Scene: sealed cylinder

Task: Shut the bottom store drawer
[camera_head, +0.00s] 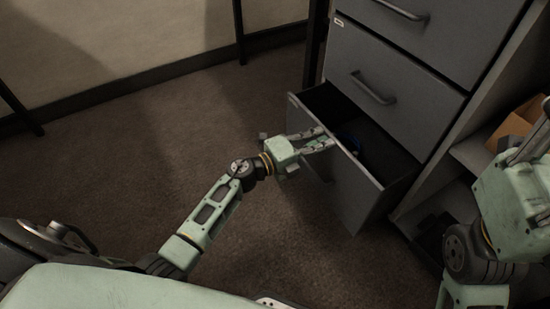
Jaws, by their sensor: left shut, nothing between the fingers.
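The bottom store drawer (345,192) is the lowest drawer of a grey metal cabinet (440,40). It stands pulled out, and its dark inside shows behind the front panel. A dark blue thing (350,141) lies inside, partly hidden. My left gripper (328,138) is shut and empty at the drawer's front. Its fingertips overlap the panel's top edge in the picture; I cannot tell whether they touch it. My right gripper (537,128) is at the right edge, partly cut off, in front of a shelf and away from the drawer.
The drawers above (390,85) are closed and have bar handles. An open shelf unit (480,152) stands right of the cabinet with a cardboard box (515,122) in it.

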